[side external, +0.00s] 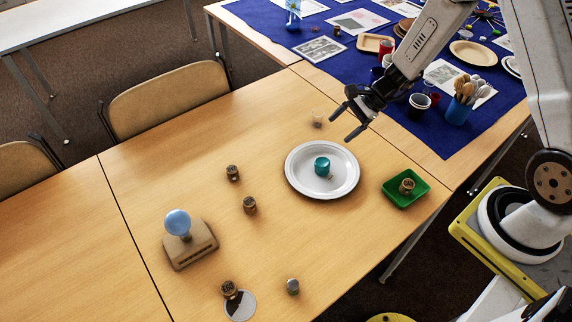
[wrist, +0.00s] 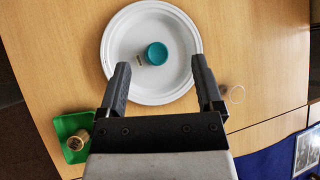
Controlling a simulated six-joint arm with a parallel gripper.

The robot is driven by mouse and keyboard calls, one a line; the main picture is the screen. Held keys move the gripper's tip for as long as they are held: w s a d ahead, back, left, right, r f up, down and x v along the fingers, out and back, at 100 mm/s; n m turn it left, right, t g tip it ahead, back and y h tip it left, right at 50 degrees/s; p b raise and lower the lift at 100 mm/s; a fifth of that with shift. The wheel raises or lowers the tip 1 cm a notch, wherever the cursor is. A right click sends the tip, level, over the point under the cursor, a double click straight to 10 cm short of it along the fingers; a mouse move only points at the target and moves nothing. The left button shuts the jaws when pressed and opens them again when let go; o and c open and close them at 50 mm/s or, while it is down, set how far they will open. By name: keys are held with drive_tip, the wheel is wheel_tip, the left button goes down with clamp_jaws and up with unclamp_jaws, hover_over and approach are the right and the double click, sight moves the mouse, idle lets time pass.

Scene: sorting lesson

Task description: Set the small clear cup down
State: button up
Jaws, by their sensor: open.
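The small clear cup (side external: 318,117) stands on the wooden table just beyond the white plate, faint against the wood. In the wrist view the clear cup (wrist: 237,94) shows as a pale ring to the right of the right finger, apart from it. My gripper (side external: 341,128) is open and empty, raised above the table near the plate's far edge. In the wrist view its two fingers (wrist: 160,66) spread over the near part of the plate, with nothing held between them.
The white plate (side external: 300,184) holds a teal cup (side external: 322,166) and a small piece beside it. A green tray (side external: 417,193) holds a brown cylinder (side external: 407,186). Several small cylinders and a wooden stand (side external: 190,247) are on the left. A blue-covered table (side external: 440,140) carries crockery at right.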

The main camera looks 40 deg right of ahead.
drive_tip(key=s+a+r+n+h, duration=0.1)
drive_tip(key=s+r+n+h, duration=0.6)
drive_tip(key=n, duration=1.1)
drive_tip(key=shift+s+a+r+g+h, duration=0.35)
drive_tip(key=shift+s+r, duration=1.7)
drive_tip(key=shift+s, duration=1.05)
